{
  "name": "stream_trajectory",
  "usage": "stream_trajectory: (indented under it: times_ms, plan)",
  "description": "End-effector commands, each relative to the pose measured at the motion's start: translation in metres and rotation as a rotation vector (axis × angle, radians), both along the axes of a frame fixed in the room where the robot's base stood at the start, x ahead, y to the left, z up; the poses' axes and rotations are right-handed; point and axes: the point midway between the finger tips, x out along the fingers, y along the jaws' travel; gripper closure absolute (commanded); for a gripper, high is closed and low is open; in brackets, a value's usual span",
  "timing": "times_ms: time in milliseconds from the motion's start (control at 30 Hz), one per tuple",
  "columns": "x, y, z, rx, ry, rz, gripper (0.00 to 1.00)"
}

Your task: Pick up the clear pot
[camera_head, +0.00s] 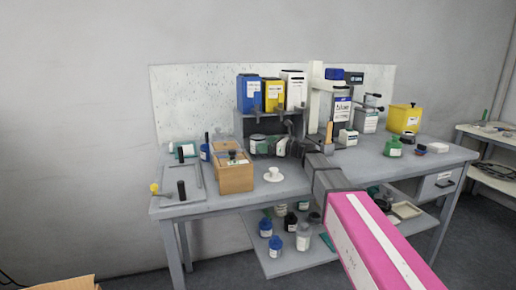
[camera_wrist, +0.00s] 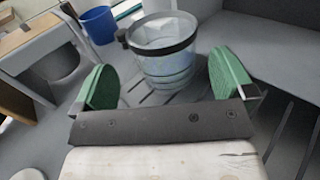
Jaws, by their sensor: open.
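The clear pot (camera_wrist: 163,62) stands upright in the wrist view, greyish and see-through with a dark band around its rim. It stands on a grey slotted surface just ahead of my gripper (camera_wrist: 165,80). My gripper is open, with one green pad to the left of the pot and one to the right. The lower part of the pot lies between the pads, and a gap shows on each side. In the head view my pink and grey arm reaches across the workbench, and I cannot make out the pot clearly there.
A blue container (camera_wrist: 98,24) stands left of the pot. Blue, yellow and white canisters (camera_head: 272,93) stand behind. Several bottles fill the lower shelf.

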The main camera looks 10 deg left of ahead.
Motion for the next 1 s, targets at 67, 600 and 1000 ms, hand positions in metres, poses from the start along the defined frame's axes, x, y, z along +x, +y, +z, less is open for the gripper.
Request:
stream_trajectory:
  times_ms: [67, 600, 1000]
  plan:
    - [0.007, 0.012, 0.002, 0.0, 0.0, 0.003, 0.0]
    - [0.014, 0.038, 0.002, 0.0, 0.0, 0.001, 0.26]
    - [0.014, 0.038, 0.003, 0.0, 0.0, 0.001, 0.63]
